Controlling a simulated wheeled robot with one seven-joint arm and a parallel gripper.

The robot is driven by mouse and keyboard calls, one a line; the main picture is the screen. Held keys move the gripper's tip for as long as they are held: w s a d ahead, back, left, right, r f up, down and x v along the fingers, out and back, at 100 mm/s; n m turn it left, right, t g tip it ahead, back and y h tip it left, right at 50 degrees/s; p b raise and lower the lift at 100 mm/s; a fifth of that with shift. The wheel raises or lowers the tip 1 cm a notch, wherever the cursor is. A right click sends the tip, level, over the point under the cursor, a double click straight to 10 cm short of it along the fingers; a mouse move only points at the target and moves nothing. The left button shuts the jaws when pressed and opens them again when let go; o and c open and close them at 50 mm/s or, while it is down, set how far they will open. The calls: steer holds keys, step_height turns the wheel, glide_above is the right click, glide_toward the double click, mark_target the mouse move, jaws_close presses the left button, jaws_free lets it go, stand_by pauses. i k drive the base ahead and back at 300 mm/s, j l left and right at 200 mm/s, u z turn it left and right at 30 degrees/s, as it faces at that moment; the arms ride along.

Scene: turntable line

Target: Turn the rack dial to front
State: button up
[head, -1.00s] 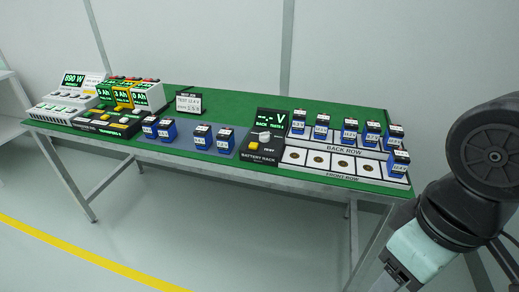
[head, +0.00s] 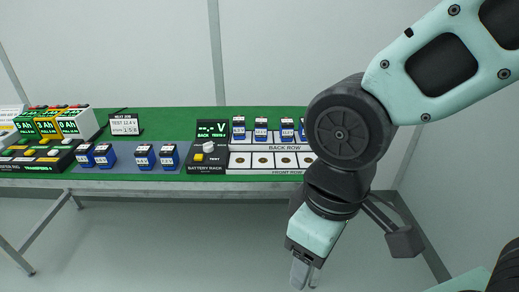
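The battery rack (head: 208,170) is a black unit on the green table. Its rack dial (head: 210,147) is a pale knob on the sloped face, below a dark display (head: 212,129) with green text reading "--.- V" and "BACK". A yellow button (head: 198,157) marked TEST is below and left of the dial. The exact way the dial points is too small to tell. My gripper (head: 304,277) hangs pointing down in front of the table's edge, right of and below the rack, touching nothing. Its finger gap is unclear.
Blue batteries (head: 261,130) stand in the back row; the visible front-row slots (head: 240,162) are empty. My arm hides the rack's right end. More blue batteries (head: 145,157) stand on a grey mat left of the dial. A small sign (head: 124,124) stands behind them.

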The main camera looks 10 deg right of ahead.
mark_target(208, 147)
steer(key=i+j+u, duration=0.2)
steer(key=u, duration=0.2)
steer(key=i+j+u, duration=0.1)
steer(key=i+u, duration=0.5)
steer(key=u, duration=0.2)
